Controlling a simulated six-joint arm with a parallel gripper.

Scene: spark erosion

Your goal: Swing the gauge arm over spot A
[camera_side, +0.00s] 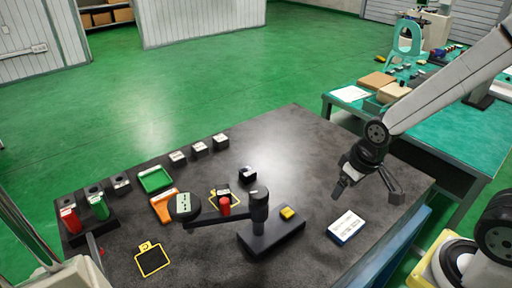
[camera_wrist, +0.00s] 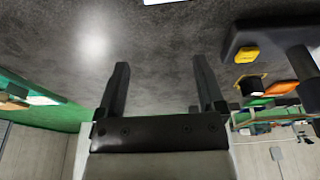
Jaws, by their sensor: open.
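The gauge stands on the dark table in the side view, with a black base (camera_side: 280,240) and an upright post (camera_side: 259,208). Its arm (camera_side: 205,221) reaches left from the post, with a red knob (camera_side: 225,207) and a round dark dial (camera_side: 184,205) at the far end. Two yellow-outlined spots show: one at the front left (camera_side: 152,260) and one behind the arm (camera_side: 231,207), partly covered; I cannot read which is A. My gripper (camera_side: 367,190) is open and empty above the table's right part, well apart from the gauge. The wrist view shows the open fingers (camera_wrist: 160,70) and the gauge base (camera_wrist: 236,38).
A yellow piece (camera_side: 287,213) sits on the gauge base. A white-and-blue card (camera_side: 346,227) lies between base and gripper. Green (camera_side: 155,180) and orange (camera_side: 164,207) trays, several dark blocks, and red (camera_side: 70,218) and green (camera_side: 99,207) cylinders stand left. The table's back middle is clear.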

